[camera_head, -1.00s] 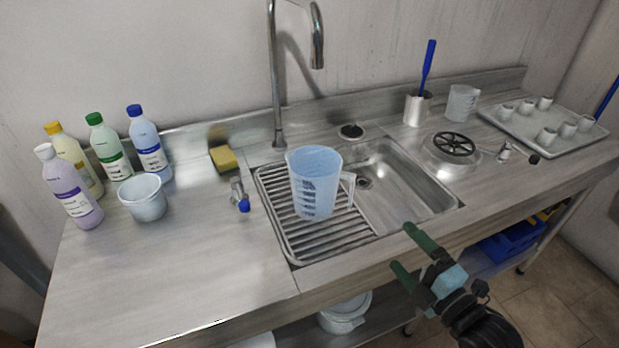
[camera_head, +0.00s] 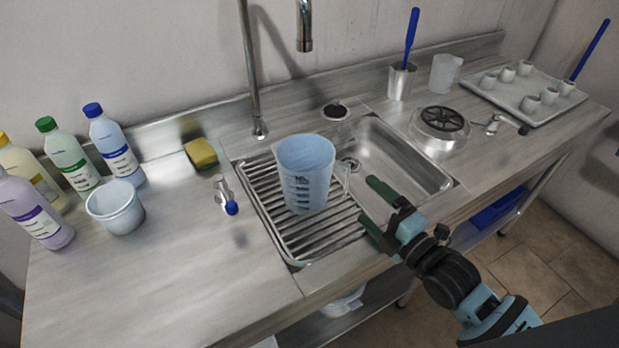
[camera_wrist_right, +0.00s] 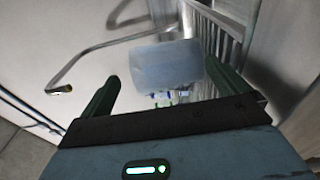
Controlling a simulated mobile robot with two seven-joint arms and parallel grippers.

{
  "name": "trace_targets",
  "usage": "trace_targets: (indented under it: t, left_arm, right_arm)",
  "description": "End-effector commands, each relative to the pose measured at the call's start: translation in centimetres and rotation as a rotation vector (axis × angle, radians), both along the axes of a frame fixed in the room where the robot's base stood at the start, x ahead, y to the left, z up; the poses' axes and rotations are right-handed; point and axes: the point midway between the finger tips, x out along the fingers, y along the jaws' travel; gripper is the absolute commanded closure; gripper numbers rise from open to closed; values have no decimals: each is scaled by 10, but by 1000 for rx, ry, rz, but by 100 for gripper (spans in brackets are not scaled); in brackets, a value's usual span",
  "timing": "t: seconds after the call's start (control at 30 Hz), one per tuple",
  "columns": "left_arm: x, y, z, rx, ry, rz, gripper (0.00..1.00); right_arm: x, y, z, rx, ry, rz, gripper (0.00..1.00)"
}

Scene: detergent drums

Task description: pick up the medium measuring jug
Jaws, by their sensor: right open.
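A translucent blue measuring jug (camera_head: 305,172) with dark scale marks stands upright on the ribbed drainer of the sink. A smaller clear jug (camera_head: 445,72) stands at the back right; I cannot tell from the frames which one counts as medium. My right gripper (camera_head: 369,203) is open and empty, a short way right of the blue jug and apart from it. In the right wrist view the blue jug (camera_wrist_right: 166,66) shows ahead, between the open fingers. My left gripper is not in view.
The tap (camera_head: 303,25) rises behind the sink. Several bottles (camera_head: 113,145) and a white tub (camera_head: 115,207) stand at left, with a yellow sponge (camera_head: 201,153) nearby. A tray (camera_head: 524,98) of small cups lies at right. The front left counter is clear.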

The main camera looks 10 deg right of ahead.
Motion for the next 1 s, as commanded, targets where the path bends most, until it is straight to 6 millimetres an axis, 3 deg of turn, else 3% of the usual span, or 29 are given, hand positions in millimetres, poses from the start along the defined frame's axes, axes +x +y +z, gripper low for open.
trace_targets:
  t: [0.27, 0.6, 0.9, 1.0]
  left_arm:
    - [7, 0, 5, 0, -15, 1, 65]
    - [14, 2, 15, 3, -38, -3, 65]
    - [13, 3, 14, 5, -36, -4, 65]
    - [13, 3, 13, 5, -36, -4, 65]
  right_arm:
    - [11, 6, 2, 0, -2, 1, 0]
    - [50, 24, 4, 1, -4, 0, 0]
    - [54, 26, 2, 0, -1, 1, 0]
    - [54, 26, 2, 0, -1, 1, 10]
